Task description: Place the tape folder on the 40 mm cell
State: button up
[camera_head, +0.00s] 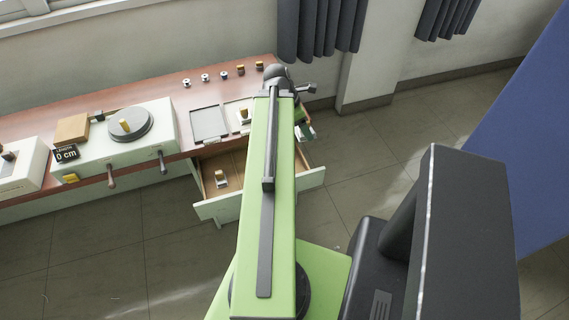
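I cannot tell for sure which piece is the tape folder. A small cream-and-tan piece (221,178) lies in the open drawer (217,208). A similar yellow-topped piece (244,115) sits on a pale plate at the back, left of my arm. A dark-framed flat panel (209,124) lies beside that plate, and its surface looks empty. No 40 mm marking is legible, so I cannot identify the cell. My gripper (306,130) is mostly hidden behind my green arm, right of the drawer's back part. Its fingers cannot be made out.
The brown bench top (180,88) carries a row of small pieces (222,76) along the back. At left are a round dark turntable (124,125), a wooden block (72,130) and a "0 cm" display (66,154). The drawer juts out over open tiled floor (110,240).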

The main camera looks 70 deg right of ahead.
jog(key=a+f+b+x, duration=0.1)
jog(key=b+x, duration=1.1)
jog(key=x, duration=0.2)
jog(key=w+f+b, duration=0.2)
jog(key=w, duration=0.2)
jog(key=w+f+b, duration=0.2)
jog(key=w, duration=0.1)
jog(key=w+f+b, duration=0.2)
jog(key=w, duration=0.2)
jog(key=shift+w+d, duration=0.25)
jog(key=shift+w, duration=0.35)
notch_tip(320, 180, down, 4)
jog(key=b, duration=0.4)
jog(key=shift+f+b, duration=0.15)
jog(key=shift+b, duration=0.25)
jog(key=o, duration=1.1)
jog(key=shift+o, duration=0.6)
